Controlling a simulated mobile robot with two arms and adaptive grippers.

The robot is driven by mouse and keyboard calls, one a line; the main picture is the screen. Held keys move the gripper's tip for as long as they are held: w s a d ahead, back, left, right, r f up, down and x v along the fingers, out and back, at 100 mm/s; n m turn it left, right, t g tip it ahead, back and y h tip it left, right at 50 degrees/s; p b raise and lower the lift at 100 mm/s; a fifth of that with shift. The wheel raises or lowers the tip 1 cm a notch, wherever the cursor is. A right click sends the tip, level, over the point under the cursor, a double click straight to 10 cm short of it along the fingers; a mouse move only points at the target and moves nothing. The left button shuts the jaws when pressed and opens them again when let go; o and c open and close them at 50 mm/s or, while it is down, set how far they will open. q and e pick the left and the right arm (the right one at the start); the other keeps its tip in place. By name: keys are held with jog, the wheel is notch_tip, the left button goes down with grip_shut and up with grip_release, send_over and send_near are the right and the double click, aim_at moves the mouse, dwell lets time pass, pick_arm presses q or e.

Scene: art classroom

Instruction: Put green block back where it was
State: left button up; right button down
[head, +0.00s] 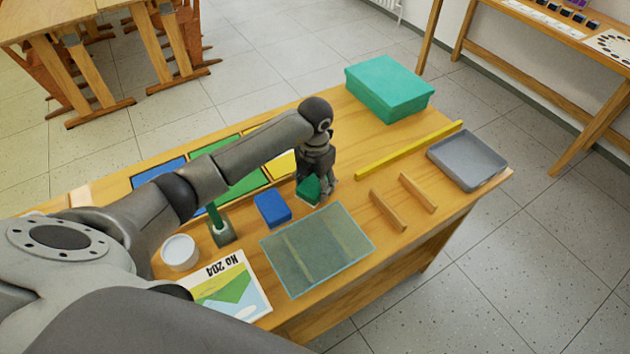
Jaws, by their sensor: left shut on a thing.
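My left gripper (323,186) reaches down over the middle of the wooden table (350,130) and is shut on the green block (308,189). The block is low, at or just above the table top; I cannot tell if it touches. The fingers hide part of its right side. The block is between the yellow sheet and the see-through panel (318,248). A blue block (272,209) lies to its left, apart from it. Flat blue (160,173), green (245,182) and yellow (281,166) sheets lie along the far side, partly behind my left arm. My right gripper is not in view.
A green box (390,88), yellow bar (410,150), grey tray (467,160) and two wooden strips (388,210) (418,193) are on the right. A white cup (180,252), a grey-based green upright thing (221,232) and a printed sheet (232,287) are on the left.

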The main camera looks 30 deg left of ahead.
aim_at(315, 183)
pick_arm(q)
jog(key=shift+f, duration=0.1)
jog(key=o, duration=0.6)
jog(key=shift+o, duration=0.2)
jog(key=shift+r, duration=0.35)
notch_tip(315, 183, up, 12)
jog(key=b, duration=0.2)
jog(key=shift+f, duration=0.2)
